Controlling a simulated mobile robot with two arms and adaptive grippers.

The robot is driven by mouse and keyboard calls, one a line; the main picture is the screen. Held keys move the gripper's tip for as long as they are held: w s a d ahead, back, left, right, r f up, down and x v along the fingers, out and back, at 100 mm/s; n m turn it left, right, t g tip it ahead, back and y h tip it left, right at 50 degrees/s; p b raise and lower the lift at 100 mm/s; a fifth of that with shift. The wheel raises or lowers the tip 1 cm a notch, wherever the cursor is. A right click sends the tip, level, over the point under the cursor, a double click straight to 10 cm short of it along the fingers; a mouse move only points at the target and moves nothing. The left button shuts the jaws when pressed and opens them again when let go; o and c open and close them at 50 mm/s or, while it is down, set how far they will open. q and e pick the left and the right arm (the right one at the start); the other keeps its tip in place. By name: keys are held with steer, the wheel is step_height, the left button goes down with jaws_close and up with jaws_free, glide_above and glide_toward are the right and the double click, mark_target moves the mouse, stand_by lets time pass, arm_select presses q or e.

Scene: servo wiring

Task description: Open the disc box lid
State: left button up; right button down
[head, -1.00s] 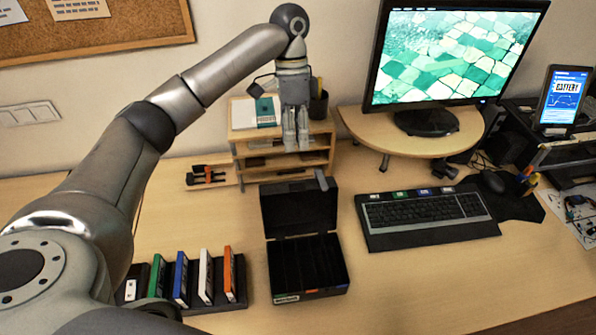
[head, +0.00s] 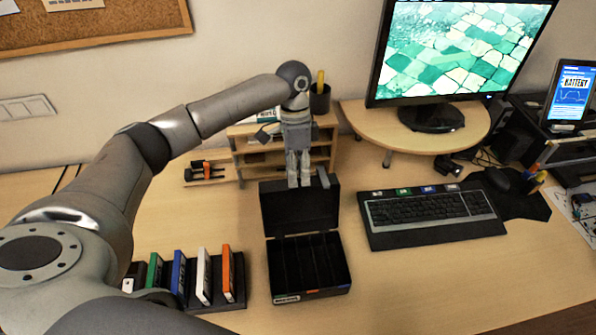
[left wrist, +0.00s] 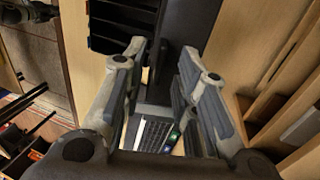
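The black disc box (head: 310,294) stands on the desk with its lid (head: 300,212) raised, leaning back behind the divided tray. A small grey tab (head: 325,179) sticks up at the lid's top edge. My left gripper (head: 298,184) points down at the lid's upper edge, left of the tab, and its tips overlap the lid in the head view. In the left wrist view the fingers (left wrist: 160,85) are apart, with the dark lid (left wrist: 188,25) beyond and between them. I cannot tell whether they touch it. My right gripper is not in view.
A wooden shelf (head: 245,131) stands behind the box. A rack of coloured cases (head: 203,277) is to its left and a keyboard (head: 430,212) to its right. A monitor (head: 460,50) stands on a round riser (head: 365,120). The desk in front right is clear.

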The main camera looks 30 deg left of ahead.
arm_select(q)
steer(key=shift+s+d+f, duration=0.1)
steer(key=shift+s+f, duration=0.05)
steer(key=shift+f, duration=0.45)
jaws_close()
